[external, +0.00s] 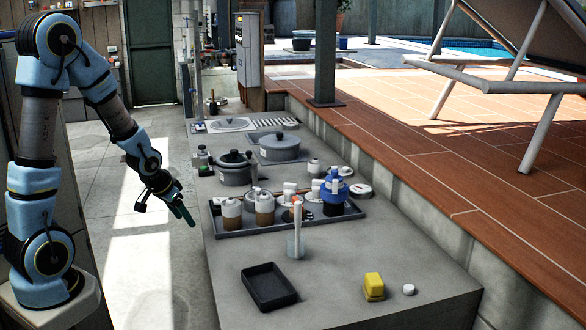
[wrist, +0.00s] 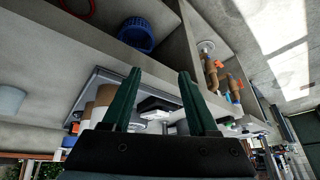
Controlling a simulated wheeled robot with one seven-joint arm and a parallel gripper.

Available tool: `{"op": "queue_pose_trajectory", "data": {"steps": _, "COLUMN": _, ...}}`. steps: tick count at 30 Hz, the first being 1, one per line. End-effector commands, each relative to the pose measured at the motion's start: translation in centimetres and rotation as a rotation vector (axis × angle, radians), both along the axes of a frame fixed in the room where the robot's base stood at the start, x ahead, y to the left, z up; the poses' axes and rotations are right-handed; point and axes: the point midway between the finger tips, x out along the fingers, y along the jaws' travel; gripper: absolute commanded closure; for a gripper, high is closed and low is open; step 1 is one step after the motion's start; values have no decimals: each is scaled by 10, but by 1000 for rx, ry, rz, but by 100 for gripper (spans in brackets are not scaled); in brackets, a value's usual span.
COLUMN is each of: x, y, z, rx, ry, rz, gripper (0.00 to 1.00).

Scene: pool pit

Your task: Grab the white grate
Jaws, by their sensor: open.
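A white slatted piece that looks like the white grate (external: 284,122) lies flat at the far end of the grey counter, to the right of a round grey plate. I cannot make it out in the wrist view. My gripper (external: 185,212) hangs beside the counter's left edge, nearer the camera than the grate and well apart from it. In the wrist view my gripper (wrist: 160,92) shows two green fingers spread apart with nothing held between them.
The counter (external: 340,270) holds lidded pots (external: 278,147), a grey tray (external: 225,224) of bottles, a black tray (external: 269,287) and a yellow block (external: 373,286). A blue basket (wrist: 135,35) and orange-handled valves (wrist: 217,65) show in the wrist view. The floor left of the counter is clear.

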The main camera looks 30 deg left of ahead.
Motion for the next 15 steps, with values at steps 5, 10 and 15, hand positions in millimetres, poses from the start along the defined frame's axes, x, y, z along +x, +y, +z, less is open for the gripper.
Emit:
{"op": "queue_pose_trajectory", "data": {"steps": 5, "x": 79, "y": 4, "z": 11, "rx": -40, "ry": -286, "rz": -124, "gripper": 41}}
{"op": "queue_pose_trajectory", "data": {"steps": 10, "x": 120, "y": -10, "z": 24, "rx": -148, "ry": -507, "rz": -264, "gripper": 41}}
{"op": "queue_pose_trajectory", "data": {"steps": 15, "x": 133, "y": -27, "z": 36, "rx": -279, "ry": -652, "rz": -378, "gripper": 41}}
